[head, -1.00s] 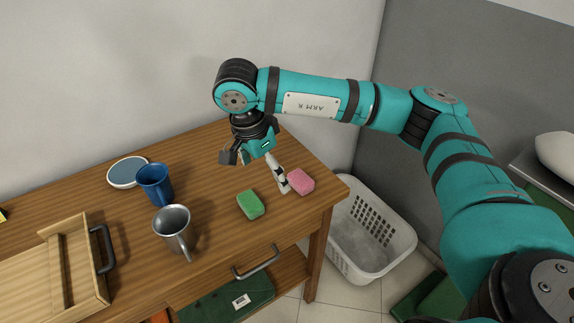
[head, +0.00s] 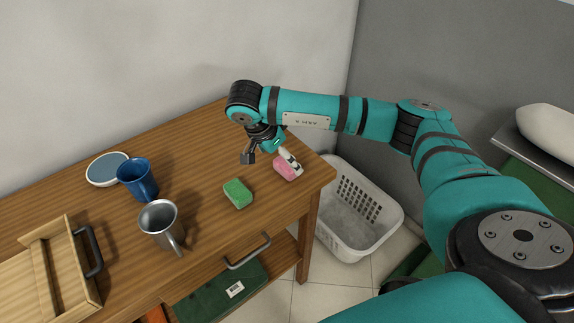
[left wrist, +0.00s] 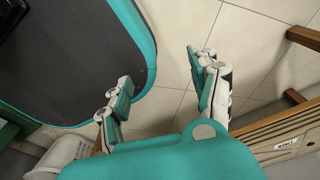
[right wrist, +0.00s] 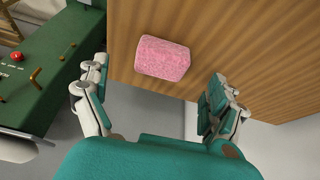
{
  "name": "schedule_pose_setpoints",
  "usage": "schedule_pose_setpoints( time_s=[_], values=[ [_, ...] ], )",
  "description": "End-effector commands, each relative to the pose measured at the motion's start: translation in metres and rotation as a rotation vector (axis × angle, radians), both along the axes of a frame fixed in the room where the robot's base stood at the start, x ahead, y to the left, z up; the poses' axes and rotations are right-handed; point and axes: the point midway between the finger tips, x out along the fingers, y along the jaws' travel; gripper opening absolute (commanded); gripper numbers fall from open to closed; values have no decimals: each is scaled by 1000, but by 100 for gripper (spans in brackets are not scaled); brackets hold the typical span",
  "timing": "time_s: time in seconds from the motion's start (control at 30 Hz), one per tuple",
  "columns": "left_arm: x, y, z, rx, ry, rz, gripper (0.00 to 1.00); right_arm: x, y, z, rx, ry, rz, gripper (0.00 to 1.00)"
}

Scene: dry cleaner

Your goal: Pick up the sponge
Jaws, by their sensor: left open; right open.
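A pink sponge (head: 287,167) lies near the right end of the wooden table. In the right wrist view the pink sponge (right wrist: 162,58) lies beyond and between my open fingers, with nothing held. My right gripper (head: 270,162) is open above the table, at the pink sponge, and a fingertip partly covers it in the head view. A green sponge (head: 238,193) lies on the table to the left of the pink one. My left gripper (left wrist: 160,95) is open and empty over the tiled floor; it is not in the head view.
A blue mug (head: 138,182), a metal mug (head: 158,220) and a round dish (head: 106,169) stand on the table (head: 205,140). A wooden tray (head: 70,285) with a dark handle is at the left. A white laundry basket (head: 350,235) stands on the floor by the table's right end.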

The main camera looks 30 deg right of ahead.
Motion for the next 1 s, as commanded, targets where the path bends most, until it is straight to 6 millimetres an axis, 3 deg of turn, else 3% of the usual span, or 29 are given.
schedule_pose_setpoints(
  time_s=[0.3, 0.63, 0.9, 1.0],
  values=[
    [-15, 1, 16, 3, 24, 1, 62, 3, -19, -38, 0, 5, -1, 94],
    [-23, 2, 15, 4, 37, 1, 62, 4, -21, -46, 0, 1, 1, 94],
    [-18, 2, 15, 4, 29, 1, 62, 4, -21, -45, 1, 1, 1, 59],
    [-16, 2, 15, 3, 26, 1, 62, 4, -21, -45, 1, 1, 1, 50]
  ],
)
